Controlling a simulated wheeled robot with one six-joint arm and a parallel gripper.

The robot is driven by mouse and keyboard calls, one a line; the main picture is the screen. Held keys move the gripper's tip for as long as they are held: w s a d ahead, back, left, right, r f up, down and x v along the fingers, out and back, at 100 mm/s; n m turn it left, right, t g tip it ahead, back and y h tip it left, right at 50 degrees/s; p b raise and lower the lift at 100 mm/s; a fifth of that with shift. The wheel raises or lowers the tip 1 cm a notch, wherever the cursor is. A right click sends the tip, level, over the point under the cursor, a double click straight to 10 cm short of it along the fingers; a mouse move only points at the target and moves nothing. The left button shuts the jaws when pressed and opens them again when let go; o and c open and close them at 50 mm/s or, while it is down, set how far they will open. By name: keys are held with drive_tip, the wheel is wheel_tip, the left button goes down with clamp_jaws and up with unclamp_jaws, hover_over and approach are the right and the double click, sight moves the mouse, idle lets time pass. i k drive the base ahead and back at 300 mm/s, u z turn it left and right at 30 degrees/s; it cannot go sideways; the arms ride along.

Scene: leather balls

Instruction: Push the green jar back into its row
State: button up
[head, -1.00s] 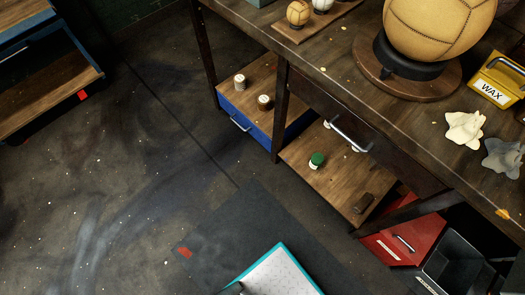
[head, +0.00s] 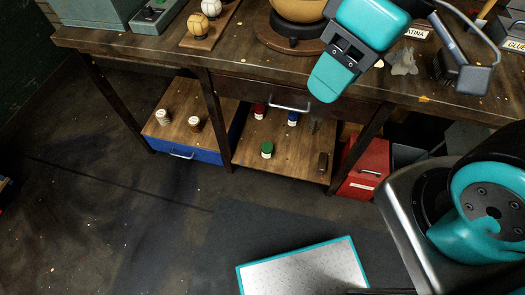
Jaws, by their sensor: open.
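The green jar (head: 267,150), with a white label, stands upright on the wooden lower shelf (head: 285,160) beneath the workbench, towards the shelf's front. A red jar (head: 259,111) and a blue jar (head: 292,118) stand farther back, partly hidden by the bench's shadow and drawer. The green jar is forward of them.
A bench drawer with a metal handle (head: 290,106) overhangs the shelf. Table legs (head: 216,130) flank the opening. Two small jars stand on the left shelf; a red box (head: 365,170) is at right.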

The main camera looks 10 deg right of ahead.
sight(267, 147)
drive_tip(key=u, duration=0.45)
drive_tip(key=k, duration=0.6)
drive_tip(key=u, duration=0.95)
drive_tip(key=k, duration=0.7)
drive_tip(key=u, duration=0.55)
drive_tip(key=i, duration=0.85)
drive_tip(key=z, duration=0.8)
drive_tip(key=i, duration=0.65)
drive_tip(key=z, duration=0.35)
